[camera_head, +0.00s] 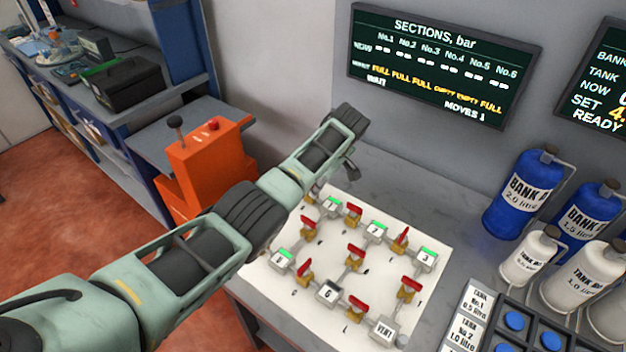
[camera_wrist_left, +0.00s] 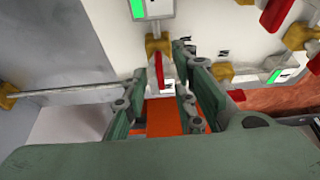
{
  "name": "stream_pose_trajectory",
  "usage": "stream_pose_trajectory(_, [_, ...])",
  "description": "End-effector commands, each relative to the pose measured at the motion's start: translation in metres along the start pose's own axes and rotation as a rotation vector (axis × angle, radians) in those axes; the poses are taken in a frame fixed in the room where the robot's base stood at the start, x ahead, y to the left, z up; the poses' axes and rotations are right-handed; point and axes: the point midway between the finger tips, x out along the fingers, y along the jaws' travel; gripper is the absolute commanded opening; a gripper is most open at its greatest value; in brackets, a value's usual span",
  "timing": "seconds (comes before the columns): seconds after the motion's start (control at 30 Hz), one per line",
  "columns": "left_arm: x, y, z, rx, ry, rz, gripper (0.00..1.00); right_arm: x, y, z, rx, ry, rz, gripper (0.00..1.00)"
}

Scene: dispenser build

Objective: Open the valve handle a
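A white panel (camera_head: 400,212) on the bench carries several brass valves with red handles, linked by pipes to numbered grey boxes. In the left wrist view, one red valve handle (camera_wrist_left: 159,70) on a brass body lies between my left gripper's fingers (camera_wrist_left: 160,75). The fingers are apart, and I cannot tell whether they touch the handle. In the head view, my left arm covers most of the gripper near the panel's far left corner, beside box 1 (camera_head: 332,205). The small panel letters are too blurred to tell which handle is a. My right gripper is out of view.
A sections board (camera_head: 440,65) hangs on the wall behind. An orange box with a lever (camera_head: 205,165) stands left of the bench. Blue tanks (camera_head: 525,195), white tanks (camera_head: 528,255) and a blue-button block (camera_head: 515,320) are at right. Neighbouring red handles (camera_head: 355,250) stand close together.

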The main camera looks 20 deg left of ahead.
Motion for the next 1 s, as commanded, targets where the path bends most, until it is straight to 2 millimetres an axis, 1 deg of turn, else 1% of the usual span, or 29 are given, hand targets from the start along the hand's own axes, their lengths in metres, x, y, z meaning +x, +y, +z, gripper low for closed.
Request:
stream_pose_trajectory(0.23, [-0.001,0.000,0.000,0.001,0.000,-0.001,0.26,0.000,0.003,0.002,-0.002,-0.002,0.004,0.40])
stream_pose_trajectory(0.37, [-0.011,0.001,0.001,0.001,-0.001,0.002,0.26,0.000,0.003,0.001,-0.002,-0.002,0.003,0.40])
stream_pose_trajectory(0.47, [-0.029,0.001,0.001,0.001,-0.001,0.004,0.26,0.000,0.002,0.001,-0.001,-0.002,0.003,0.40])
stream_pose_trajectory(0.7, [-0.081,0.001,0.001,0.001,-0.001,0.004,0.26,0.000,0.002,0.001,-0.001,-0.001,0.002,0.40])
stream_pose_trajectory(0.8, [-0.098,0.001,0.001,0.001,-0.001,0.002,0.26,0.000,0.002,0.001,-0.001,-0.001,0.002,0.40])
stream_pose_trajectory(0.9, [-0.111,0.001,0.000,0.000,0.000,0.002,0.26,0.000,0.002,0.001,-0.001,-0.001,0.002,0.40])
stream_pose_trajectory(1.0, [-0.117,0.000,0.000,0.001,0.000,0.000,0.26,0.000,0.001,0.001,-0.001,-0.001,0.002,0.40])
